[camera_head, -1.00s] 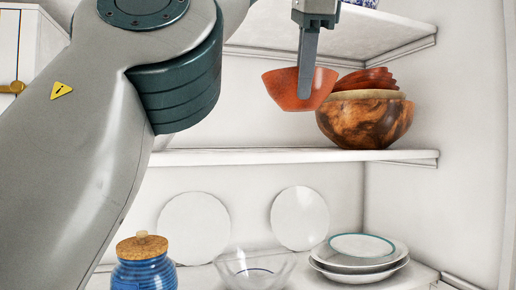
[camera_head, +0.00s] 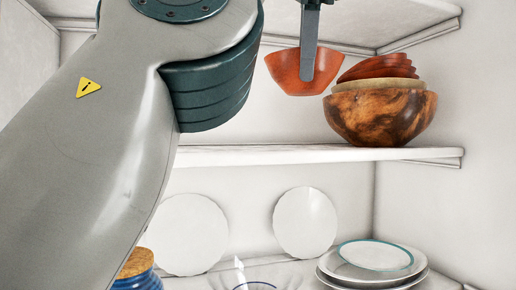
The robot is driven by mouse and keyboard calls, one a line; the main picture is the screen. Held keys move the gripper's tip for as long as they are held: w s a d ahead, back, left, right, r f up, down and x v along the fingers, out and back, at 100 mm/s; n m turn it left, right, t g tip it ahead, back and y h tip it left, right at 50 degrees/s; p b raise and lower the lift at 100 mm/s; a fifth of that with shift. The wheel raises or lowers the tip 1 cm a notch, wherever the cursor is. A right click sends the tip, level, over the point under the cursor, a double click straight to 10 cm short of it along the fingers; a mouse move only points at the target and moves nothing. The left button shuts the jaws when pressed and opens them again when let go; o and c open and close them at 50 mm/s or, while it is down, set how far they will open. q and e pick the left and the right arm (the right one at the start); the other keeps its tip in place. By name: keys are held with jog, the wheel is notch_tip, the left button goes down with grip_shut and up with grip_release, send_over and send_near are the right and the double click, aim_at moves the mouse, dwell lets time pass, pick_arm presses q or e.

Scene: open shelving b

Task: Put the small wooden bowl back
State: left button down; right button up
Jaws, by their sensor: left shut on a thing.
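A small reddish-brown wooden bowl (camera_head: 286,70) hangs upright in the air in front of the middle shelf. My left gripper (camera_head: 308,62) comes down from above and is shut on the bowl's rim; one finger shows across the front of the bowl. The other finger is hidden. To its right, a stack of wooden bowls stands on the middle shelf (camera_head: 250,155): a large dark-grained bowl (camera_head: 381,117) at the bottom, a paler bowl (camera_head: 376,84) in it, and several reddish bowls (camera_head: 378,68) on top. The held bowl is left of the stack. My right gripper is not in view.
The lower shelf holds two upright white plates (camera_head: 305,222), a stack of plates (camera_head: 374,256) at the right, a glass bowl (camera_head: 254,284) and a blue jar with a cork lid (camera_head: 138,262). The middle shelf is clear left of the bowl stack. An upper shelf (camera_head: 380,20) overhangs.

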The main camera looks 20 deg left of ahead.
pick_arm(q)
jog(key=shift+w+a+f, duration=0.55)
jog(key=shift+f, duration=0.15)
jog(key=shift+a, duration=0.55)
jog(key=w+a+f, duration=0.1)
jog(key=a+f, duration=0.1)
jog(key=a, duration=0.1)
jog(key=w+a+f, duration=0.1)
jog(key=a+f, duration=0.1)
jog(key=a, duration=0.1)
jog(key=w+a+f, duration=0.1)
jog(key=a, duration=0.2)
jog(key=shift+w+f, duration=0.4)
jog(key=shift+f, duration=0.15)
jog(key=shift+s+d, duration=0.15)
jog(key=shift+d, duration=0.05)
jog(key=shift+d, duration=0.1)
